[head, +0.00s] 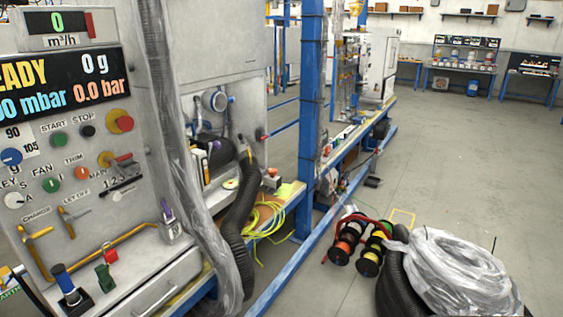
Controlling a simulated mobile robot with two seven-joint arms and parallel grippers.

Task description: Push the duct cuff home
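A black corrugated duct (240,205) hangs beside the bench. Its upper end (244,150) is near a grey cabinet (245,105), with a small yellow mark just below it. I cannot tell which part is the cuff or whether it is seated. A round metal port (215,101) is on the cabinet front, and a dark rounded part (209,148) lies below it. A translucent, plastic-like hose (180,140) runs down in front and hides part of the cabinet. Neither of my grippers shows in the head view.
A control panel (85,185) with knobs, levers and displays fills the left. A blue post (312,95) stands right of the duct. Yellow-green cable (262,218) hangs over the bench edge. Cable reels (343,245) and a plastic-wrapped coil (455,270) lie on the floor. Floor beyond is open.

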